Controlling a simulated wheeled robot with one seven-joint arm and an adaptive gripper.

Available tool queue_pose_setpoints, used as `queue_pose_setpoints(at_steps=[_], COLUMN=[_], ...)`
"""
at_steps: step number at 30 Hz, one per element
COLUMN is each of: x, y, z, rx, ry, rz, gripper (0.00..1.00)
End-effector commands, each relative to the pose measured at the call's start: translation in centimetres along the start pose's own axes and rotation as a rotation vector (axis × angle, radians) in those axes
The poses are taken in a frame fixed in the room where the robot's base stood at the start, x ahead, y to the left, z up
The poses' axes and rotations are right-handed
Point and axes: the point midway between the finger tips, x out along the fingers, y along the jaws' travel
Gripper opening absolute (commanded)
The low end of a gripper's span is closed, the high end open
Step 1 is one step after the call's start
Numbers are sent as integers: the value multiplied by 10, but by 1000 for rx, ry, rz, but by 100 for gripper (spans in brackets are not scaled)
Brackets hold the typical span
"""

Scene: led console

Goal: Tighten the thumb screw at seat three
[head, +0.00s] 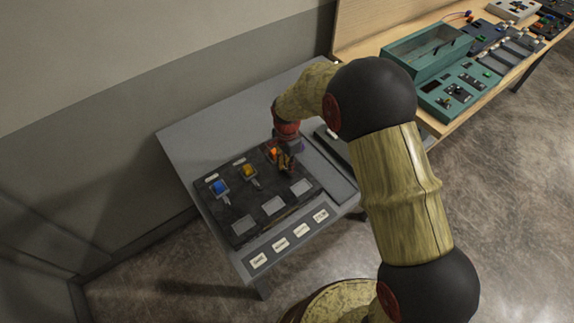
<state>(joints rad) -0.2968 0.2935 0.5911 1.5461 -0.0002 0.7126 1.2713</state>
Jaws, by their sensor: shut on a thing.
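The dark console panel (235,210) lies on the grey table. Along its back row sit a blue module (221,187), a yellow module (249,171) and an orange module (273,153), each at its own seat. Small grey pieces show at the front of the blue and yellow modules. My gripper (285,165) points down at the third seat from the left, right beside the orange module, and is shut at the place of its thumb screw. The screw itself is hidden by the fingers, and so is part of the orange module.
Grey pads (272,205) lie in the panel's front row. White labels (281,244) line the table's front edge. A dark tray (333,148) lies right of the panel, partly behind my arm. A wooden bench (440,129) with a teal case (408,50) stands at right.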

Motion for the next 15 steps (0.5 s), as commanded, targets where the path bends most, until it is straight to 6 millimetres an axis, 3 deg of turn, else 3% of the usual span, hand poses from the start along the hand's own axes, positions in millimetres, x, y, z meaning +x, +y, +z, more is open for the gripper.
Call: queue_pose_setpoints(at_steps=[15], x=[-6], y=[-6], z=[-1], rx=[256], ry=[2], rz=[-15], gripper=[0])
